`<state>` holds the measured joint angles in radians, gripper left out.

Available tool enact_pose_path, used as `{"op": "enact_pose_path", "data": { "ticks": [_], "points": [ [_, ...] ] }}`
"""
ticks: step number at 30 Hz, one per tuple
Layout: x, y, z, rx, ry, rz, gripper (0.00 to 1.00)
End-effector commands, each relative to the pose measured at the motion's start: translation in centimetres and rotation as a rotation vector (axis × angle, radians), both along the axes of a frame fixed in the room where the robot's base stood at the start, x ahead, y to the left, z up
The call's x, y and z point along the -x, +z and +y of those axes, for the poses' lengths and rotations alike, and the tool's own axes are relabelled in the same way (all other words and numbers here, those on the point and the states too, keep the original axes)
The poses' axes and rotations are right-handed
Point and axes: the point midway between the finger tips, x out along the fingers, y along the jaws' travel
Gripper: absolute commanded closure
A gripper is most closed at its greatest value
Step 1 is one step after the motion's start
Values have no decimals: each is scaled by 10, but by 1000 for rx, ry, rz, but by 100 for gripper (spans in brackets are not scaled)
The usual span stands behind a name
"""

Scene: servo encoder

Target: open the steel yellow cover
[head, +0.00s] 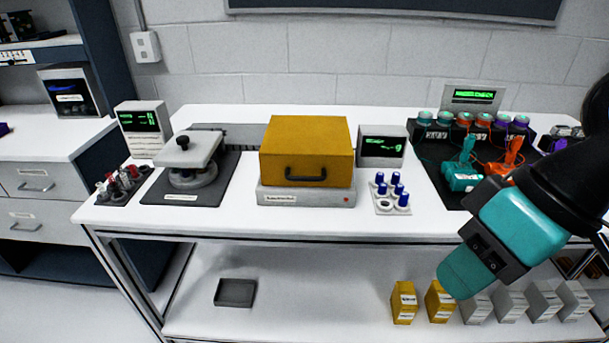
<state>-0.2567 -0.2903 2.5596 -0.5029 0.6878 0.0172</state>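The yellow cover (305,142) is a box-shaped hood with a dark handle (306,174) low on its front face. It sits down flat on a light grey base (315,196) with a label, near the middle of the white bench, and appears closed. What is under it is hidden. My arm comes in from the right edge, and its teal and black end, my gripper (464,273), hangs in front of the bench, well right of and below the cover. It is apart from the handle. No separate fingers can be made out.
Left of the cover stands a grey fixture (190,160) on a dark mat. Right of it are a small display (382,147) and a holder with several blue-capped items (391,193). Teal and orange tools (480,170) stand farther right. Yellow and grey boxes line the lower shelf.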

Motion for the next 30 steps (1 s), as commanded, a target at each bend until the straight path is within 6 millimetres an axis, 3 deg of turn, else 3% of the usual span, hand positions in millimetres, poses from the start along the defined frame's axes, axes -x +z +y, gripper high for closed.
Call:
{"op": "enact_pose_path", "data": {
  "ticks": [5,9,13,18,23,30],
  "points": [
    [-38,-47,38,-244,-175,17,77],
    [-89,-76,70,-571,-452,75,77],
    [-138,-91,74,-856,-741,147,77],
    [-183,-103,56,-1107,-1029,218,77],
    [-199,-104,46,-1194,-1133,238,77],
    [-211,-99,57,-1198,-1137,245,77]
  ]
}}
